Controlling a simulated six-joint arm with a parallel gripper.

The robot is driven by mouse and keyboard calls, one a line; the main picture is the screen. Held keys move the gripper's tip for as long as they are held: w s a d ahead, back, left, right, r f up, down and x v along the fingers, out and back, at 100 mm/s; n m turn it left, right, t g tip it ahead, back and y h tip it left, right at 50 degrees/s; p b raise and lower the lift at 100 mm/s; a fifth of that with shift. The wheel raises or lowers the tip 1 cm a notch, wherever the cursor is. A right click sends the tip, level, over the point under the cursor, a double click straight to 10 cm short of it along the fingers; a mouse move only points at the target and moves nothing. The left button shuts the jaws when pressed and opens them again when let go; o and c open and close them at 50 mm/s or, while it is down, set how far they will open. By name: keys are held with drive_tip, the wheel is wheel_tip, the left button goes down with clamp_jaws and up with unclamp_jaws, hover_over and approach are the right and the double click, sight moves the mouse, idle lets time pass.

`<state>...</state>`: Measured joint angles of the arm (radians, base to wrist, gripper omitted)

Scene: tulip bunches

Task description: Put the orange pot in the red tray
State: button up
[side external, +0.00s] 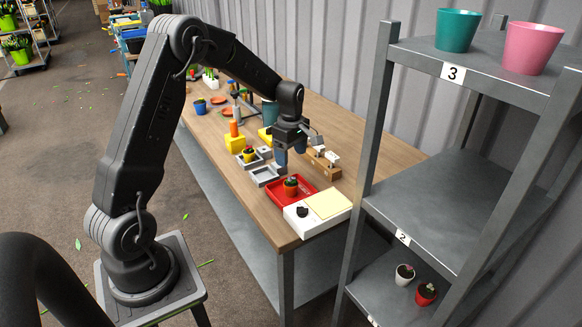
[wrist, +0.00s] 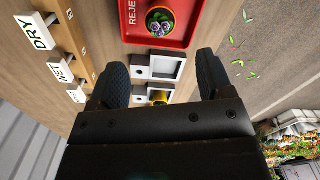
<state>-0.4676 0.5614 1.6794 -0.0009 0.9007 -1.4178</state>
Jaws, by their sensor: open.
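The orange pot (side external: 291,188) stands upright with a small plant in the red tray (side external: 271,193) at the near part of the bench. In the wrist view the orange pot (wrist: 151,28) sits inside the red tray (wrist: 188,30), whose edge is lettered "REJE", the rest cut off. My gripper (side external: 289,156) is above the bench, beyond the red tray and apart from the pot. In the wrist view my gripper (wrist: 160,72) is open, with its two fingers wide apart and nothing held between them.
Small grey square trays (side external: 265,174) lie beside the red tray. One holds a yellow pot (side external: 249,154), partly hidden in the wrist view. A wooden block with "DRY" and "WET" labels (wrist: 38,32) stands nearby. A white scale (side external: 304,222) and a metal shelf (side external: 420,190) are at the near end.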

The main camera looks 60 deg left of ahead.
drive_tip(key=shift+r, duration=0.5)
drive_tip(key=s+d+r+m+t, duration=0.3)
drive_tip(key=s+d+r+m, duration=0.55)
drive_tip(key=d+r, duration=0.4)
drive_tip(key=s+d+r+m+t, duration=0.1)
drive_tip(key=s+d+m, duration=0.3)
drive_tip(key=s+m, duration=0.2)
drive_tip(key=s+d+r+m+t, duration=0.1)
drive_tip(key=s+d+r+m, duration=0.1)
drive_tip(key=s+d+m, duration=0.3)
drive_tip(key=s+m, duration=0.2)
drive_tip(key=s, duration=0.1)
drive_tip(key=shift+s+t, duration=0.3)
drive_tip(key=shift+s, duration=0.05)
